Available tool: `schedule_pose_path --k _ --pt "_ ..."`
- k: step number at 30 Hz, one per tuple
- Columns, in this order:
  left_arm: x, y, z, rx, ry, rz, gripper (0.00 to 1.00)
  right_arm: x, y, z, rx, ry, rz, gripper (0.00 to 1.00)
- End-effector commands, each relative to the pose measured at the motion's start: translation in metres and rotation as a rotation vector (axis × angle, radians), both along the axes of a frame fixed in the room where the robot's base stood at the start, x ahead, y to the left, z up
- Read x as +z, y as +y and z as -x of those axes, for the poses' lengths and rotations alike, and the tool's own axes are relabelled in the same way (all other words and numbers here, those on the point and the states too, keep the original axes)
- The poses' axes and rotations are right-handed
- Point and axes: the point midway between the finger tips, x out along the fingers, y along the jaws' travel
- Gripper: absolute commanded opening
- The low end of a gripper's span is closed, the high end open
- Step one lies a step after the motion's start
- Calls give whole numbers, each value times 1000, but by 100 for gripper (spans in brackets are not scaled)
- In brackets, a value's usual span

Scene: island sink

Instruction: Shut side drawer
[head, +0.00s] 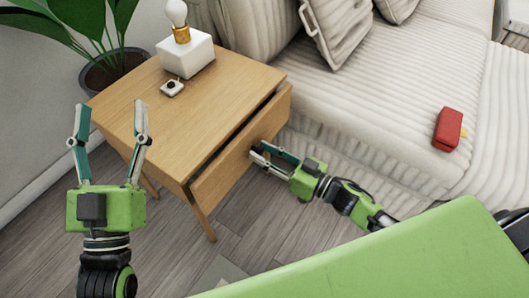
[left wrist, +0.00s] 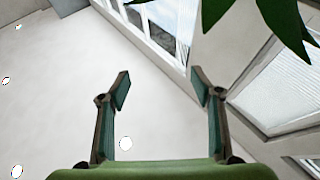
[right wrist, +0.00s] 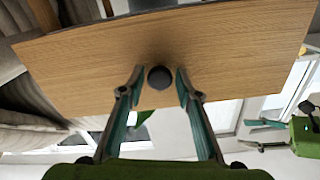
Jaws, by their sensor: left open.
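The wooden side table (head: 165,105) has a drawer (head: 225,165) in the side facing me. A dark gap between the tabletop and the drawer front shows it is partly open. My right gripper (head: 258,151) is at the drawer front. In the right wrist view the wooden drawer front (right wrist: 240,50) fills the upper part, and its dark round knob (right wrist: 160,78) lies between the open fingertips of my right gripper (right wrist: 159,75), with a small gap on each side. My left gripper (head: 112,115) is open and empty, raised in front of the table's left side.
A lamp with a white base (head: 186,54) and a small white-and-black item (head: 172,87) stand on the tabletop. A potted plant (head: 105,70) is behind the table at left. A striped sofa (head: 400,90) with a red object (head: 447,128) is at right. Wooden floor (head: 275,215) is open in front.

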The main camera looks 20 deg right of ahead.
Motion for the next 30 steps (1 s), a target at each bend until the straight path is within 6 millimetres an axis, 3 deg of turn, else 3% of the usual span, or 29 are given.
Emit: schedule_pose_path --k 1,3,9,18,27,28,29,30 --pt "0 0 0 0 0 0 59 0 0 0 0 0 0 14" --pt "0 0 0 0 0 0 59 0 0 0 0 0 0 0" --pt "-1 0 -1 0 9 -2 59 1 3 -5 0 -1 -2 0" --pt "-32 1 -12 10 158 -44 59 1 24 -32 -1 -1 0 0" --pt "-34 1 -13 10 163 -45 59 1 25 -34 -3 -3 0 0" --pt "-34 1 -13 10 163 -45 59 1 25 -34 -3 -3 0 30" --pt "-34 1 -13 10 163 -45 59 1 25 -34 -3 -3 0 38" --pt "-34 1 -13 10 163 -45 59 1 25 -34 -3 -3 0 40"
